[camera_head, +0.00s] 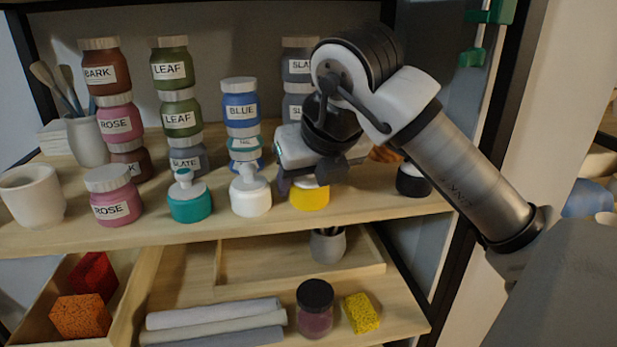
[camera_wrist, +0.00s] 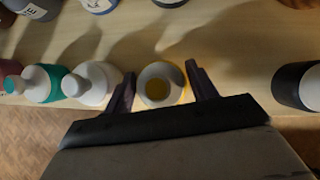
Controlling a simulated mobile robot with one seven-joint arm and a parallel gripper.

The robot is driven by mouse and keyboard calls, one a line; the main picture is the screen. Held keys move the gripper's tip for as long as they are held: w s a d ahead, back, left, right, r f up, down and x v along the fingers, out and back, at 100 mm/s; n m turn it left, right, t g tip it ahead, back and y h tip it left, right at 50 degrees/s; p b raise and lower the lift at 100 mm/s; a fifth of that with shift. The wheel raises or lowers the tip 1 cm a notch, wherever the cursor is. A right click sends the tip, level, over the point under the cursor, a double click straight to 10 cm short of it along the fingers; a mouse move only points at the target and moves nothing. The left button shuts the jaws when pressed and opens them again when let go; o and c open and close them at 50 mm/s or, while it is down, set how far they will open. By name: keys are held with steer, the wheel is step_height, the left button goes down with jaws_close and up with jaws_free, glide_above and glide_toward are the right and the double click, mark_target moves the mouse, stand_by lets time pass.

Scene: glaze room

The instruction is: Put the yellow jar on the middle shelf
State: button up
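The yellow jar (camera_head: 309,197) stands at the front edge of the upper of the two shelf boards in view, right of a white bottle (camera_head: 250,197). My gripper (camera_head: 308,179) is over it and hides its top in the head view. In the wrist view, the yellow jar (camera_wrist: 179,97) shows its pale round top with a dark yellow centre. It sits between the two fingers of my gripper (camera_wrist: 161,84), with a gap on each side. The gripper is open. Which board is the middle shelf I cannot tell.
A teal bottle (camera_head: 189,203) and stacked labelled jars stand left, a dark-banded jar (camera_head: 412,181) right. The lower board (camera_head: 180,270) holds rolled towels (camera_head: 215,322), a dark-lidded jar (camera_head: 314,312), a yellow sponge (camera_head: 361,313), a tray with a grey cup (camera_head: 327,246) and a box of sponges.

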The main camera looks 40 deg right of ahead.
steer(key=shift+o, duration=1.4)
steer(key=shift+r, duration=0.1)
steer(key=shift+r+p, duration=0.25)
steer(key=shift+p, duration=0.05)
steer(key=b+v, duration=0.2)
steer(key=v, duration=1)
steer(key=shift+b, duration=0.35)
steer(key=shift+f, duration=0.15)
